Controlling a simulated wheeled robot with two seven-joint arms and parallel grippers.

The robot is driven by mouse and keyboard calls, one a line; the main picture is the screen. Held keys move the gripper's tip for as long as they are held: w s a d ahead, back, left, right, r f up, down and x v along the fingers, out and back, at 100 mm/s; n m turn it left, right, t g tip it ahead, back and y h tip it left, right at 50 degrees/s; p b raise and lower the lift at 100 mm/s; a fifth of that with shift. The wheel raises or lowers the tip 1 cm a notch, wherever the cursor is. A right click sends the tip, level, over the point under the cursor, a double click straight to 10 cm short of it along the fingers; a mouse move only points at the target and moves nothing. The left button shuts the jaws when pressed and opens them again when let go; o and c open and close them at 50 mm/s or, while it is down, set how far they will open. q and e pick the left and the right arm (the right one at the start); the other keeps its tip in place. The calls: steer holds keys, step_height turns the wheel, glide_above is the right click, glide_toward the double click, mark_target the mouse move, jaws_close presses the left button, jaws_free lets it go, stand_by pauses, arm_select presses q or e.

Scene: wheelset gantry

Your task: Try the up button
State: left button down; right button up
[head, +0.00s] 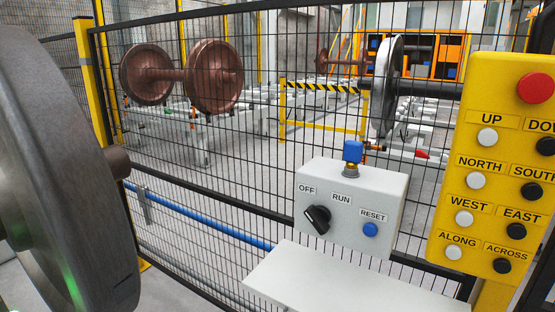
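The yellow button pendant (470,218) stands at the right edge of the head view. Its up button (487,138) is a round white button below the UP label, at the upper left of the panel. A red mushroom button (535,88) sits above it to the right. A black button (546,146) under the partly cut-off DOWN label is to its right. More white and black buttons are below, labelled NORTH, SOUTH, WEST, EAST, ALONG and ACROSS. Neither of my grippers shows in the head view.
A grey control box (350,210) with a black OFF/RUN knob (318,219) pointing toward OFF, a blue RESET button (370,229) and a blue-topped fitting (352,152) stands left of the pendant. A white shelf (340,285) is below. Mesh fence (255,150) stands behind. A large grey wheel (60,170) fills the left.

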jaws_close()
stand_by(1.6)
